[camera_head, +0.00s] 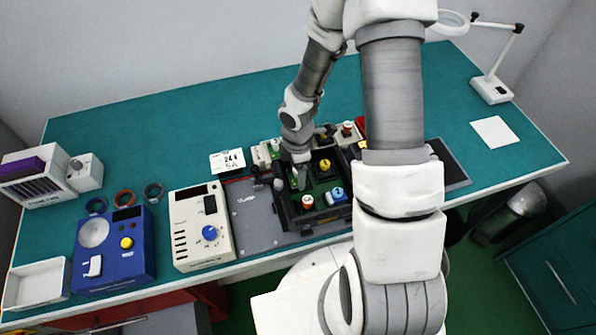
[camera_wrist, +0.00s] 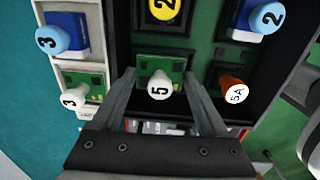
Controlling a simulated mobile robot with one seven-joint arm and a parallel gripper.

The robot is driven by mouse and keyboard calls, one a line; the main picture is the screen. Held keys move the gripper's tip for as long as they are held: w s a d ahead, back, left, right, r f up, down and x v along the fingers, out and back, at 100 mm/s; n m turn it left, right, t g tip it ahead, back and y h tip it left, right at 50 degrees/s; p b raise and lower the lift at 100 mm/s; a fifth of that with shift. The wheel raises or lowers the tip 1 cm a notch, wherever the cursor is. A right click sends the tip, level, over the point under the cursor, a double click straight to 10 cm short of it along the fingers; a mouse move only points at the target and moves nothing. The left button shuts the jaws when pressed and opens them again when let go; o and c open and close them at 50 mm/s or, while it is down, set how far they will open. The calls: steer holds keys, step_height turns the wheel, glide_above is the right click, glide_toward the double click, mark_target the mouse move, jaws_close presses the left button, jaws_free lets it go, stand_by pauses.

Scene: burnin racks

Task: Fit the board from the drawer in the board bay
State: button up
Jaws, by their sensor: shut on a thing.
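My gripper (camera_wrist: 158,85) is shut on a green board (camera_wrist: 146,70) with a white knob marked 5, one finger at each side. In the head view my gripper (camera_head: 299,182) is low at the left part of the black rack (camera_head: 284,213), and the arm hides part of it. In the wrist view the board is among the rack's bays, between a white-knobbed board marked 3 (camera_wrist: 75,97) and an orange-knobbed part marked 5A (camera_wrist: 234,87). I cannot tell how deep the board sits. No board in a drawer shows.
A grey mat (camera_head: 255,225) lies under the rack. A white box with a blue dial (camera_head: 202,228) and a blue device (camera_head: 115,250) stand left. A card reading 24V 5A (camera_head: 228,162) stands behind. A red drawer unit (camera_head: 75,325) is below the table.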

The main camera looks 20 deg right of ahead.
steer(key=shift+s+d+f, duration=0.15)
steer(key=shift+s+f, duration=0.55)
steer(key=shift+f, duration=0.2)
steer(key=o, duration=1.2)
steer(key=shift+o, duration=0.2)
steer(key=shift+w+r+g+p, duration=0.15)
steer(key=shift+w+r+p, duration=0.15)
steer(key=shift+r+p, duration=0.55)
steer(key=shift+w+r+g+p, duration=0.15)
steer(key=shift+w+r+p, duration=0.1)
steer(key=shift+r+p, duration=0.5)
steer(key=shift+w+r+p, duration=0.1)
steer(key=shift+r+p, duration=0.7)
steer(key=shift+r, duration=0.35)
steer(key=shift+r, duration=0.1)
steer(key=shift+r+p, duration=1.65)
steer(key=shift+r, duration=0.25)
